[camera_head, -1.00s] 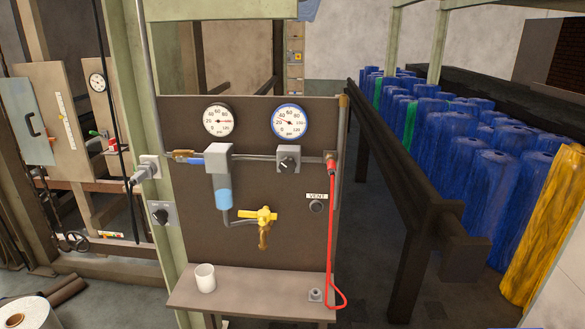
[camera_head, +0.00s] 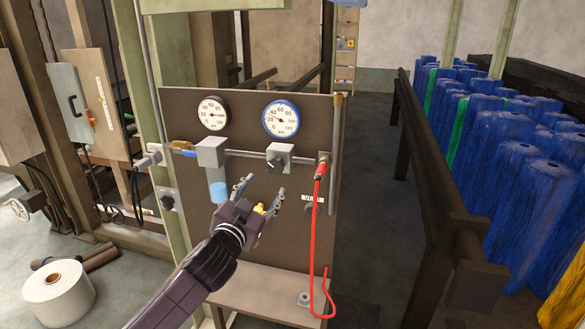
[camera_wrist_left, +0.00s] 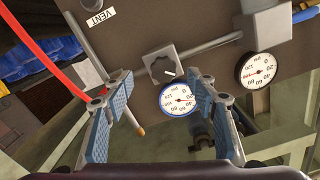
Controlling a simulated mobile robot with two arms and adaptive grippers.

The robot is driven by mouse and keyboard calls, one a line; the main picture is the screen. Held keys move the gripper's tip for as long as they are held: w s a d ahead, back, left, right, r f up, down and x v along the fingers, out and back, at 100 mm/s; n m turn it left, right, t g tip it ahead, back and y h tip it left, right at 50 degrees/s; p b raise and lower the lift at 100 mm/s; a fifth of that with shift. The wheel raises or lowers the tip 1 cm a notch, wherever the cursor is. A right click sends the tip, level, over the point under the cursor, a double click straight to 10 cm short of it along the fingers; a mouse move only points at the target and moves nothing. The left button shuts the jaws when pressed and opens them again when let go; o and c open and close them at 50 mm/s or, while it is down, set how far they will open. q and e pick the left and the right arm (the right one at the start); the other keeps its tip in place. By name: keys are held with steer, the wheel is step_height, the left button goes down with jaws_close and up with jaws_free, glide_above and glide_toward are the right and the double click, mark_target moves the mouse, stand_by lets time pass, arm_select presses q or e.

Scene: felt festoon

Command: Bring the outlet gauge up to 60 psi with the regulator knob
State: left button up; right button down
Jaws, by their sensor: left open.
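The regulator knob (camera_head: 274,165) is a black dial under a grey block on the brown panel. The wrist view shows the knob (camera_wrist_left: 168,73) with a white mark, beyond and between my fingertips, apart from them. The blue-rimmed gauge (camera_head: 281,118), seemingly the outlet one, sits above it. Its needle points up and left, roughly between 20 and 40; the exact reading is too small to tell. A dark-rimmed gauge (camera_head: 212,113) is at its left. My left gripper (camera_head: 262,188) is open and empty, below the knob in the picture. My right gripper is out of view.
A red hose (camera_head: 315,235) hangs from the pipe's right end. A yellow valve (camera_head: 259,208) is mostly hidden behind my gripper. A small shelf (camera_head: 258,285) juts out below. A dark rail (camera_head: 430,170) and blue rolls (camera_head: 510,150) stand right.

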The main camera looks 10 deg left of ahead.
mark_target(274, 168)
arm_select(q)
steer(key=w, duration=0.2)
steer(key=w+r+p, duration=0.1)
steer(key=w, duration=0.1)
steer(key=w+p, duration=0.1)
steer(key=w, duration=0.1)
steer(key=shift+d+r, duration=0.1)
steer(key=shift+r, duration=0.2)
steer(key=shift+w+f, duration=0.1)
steer(key=shift+w, duration=0.65)
steer(key=c, duration=1.2)
steer(key=shift+o, duration=0.2)
